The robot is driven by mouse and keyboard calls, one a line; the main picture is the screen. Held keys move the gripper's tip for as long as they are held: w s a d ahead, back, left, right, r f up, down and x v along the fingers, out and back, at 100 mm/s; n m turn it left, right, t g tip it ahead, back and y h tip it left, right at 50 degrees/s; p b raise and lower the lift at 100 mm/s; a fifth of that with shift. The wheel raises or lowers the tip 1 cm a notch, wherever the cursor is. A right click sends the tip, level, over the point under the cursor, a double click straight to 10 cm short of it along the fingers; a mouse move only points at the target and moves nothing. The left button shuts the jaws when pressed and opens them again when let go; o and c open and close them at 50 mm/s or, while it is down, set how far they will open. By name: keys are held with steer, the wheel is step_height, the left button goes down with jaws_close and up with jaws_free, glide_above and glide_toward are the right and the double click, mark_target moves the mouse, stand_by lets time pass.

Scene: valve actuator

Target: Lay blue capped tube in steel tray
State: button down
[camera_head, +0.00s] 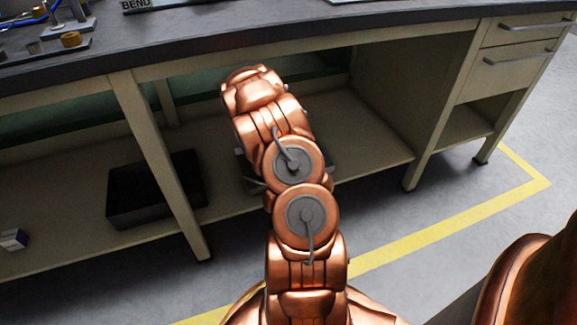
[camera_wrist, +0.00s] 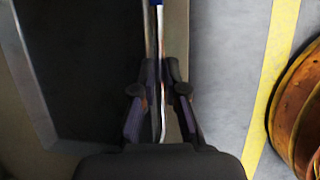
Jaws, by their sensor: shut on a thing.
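In the wrist view my gripper (camera_wrist: 160,92) is shut on a thin, shiny tube (camera_wrist: 161,50). The tube runs lengthwise between the fingers, with a blue end (camera_wrist: 156,3) at the top edge of the picture. To its left is a dark, flat-looking area with a grey rim (camera_wrist: 32,80), which looks like the tray; I cannot tell for sure. In the head view my arm hides the gripper and tube. Grey edges of a tray-like thing (camera_head: 250,183) show beside my arm on the lower shelf.
The beige lower shelf (camera_head: 375,155) lies under the dark bench top (camera_head: 300,35). A black bin (camera_head: 155,190) stands on the shelf at left, beyond a bench leg (camera_head: 160,165). A small white and purple box (camera_head: 13,240) is at far left. Yellow tape (camera_head: 440,227) marks the floor.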

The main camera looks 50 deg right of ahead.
steer(key=w+d, duration=0.2)
steer(key=w+d+b, duration=0.1)
steer(key=w+d, duration=0.1)
steer(key=d, duration=0.1)
steer(key=w+d+f+b, duration=0.1)
steer(key=w+d, duration=0.1)
steer(key=shift+w+d, duration=0.2)
steer(key=shift+w, duration=0.05)
steer(key=shift+w+d+f+b, duration=0.1)
steer(key=shift+f+b, duration=1.2)
steer(key=shift+f, duration=0.5)
steer(key=shift+r, duration=0.1)
steer(key=c, duration=1.7)
jaws_free()
steer(key=o, duration=0.5)
steer(key=shift+f, duration=0.2)
steer(key=shift+r, duration=0.2)
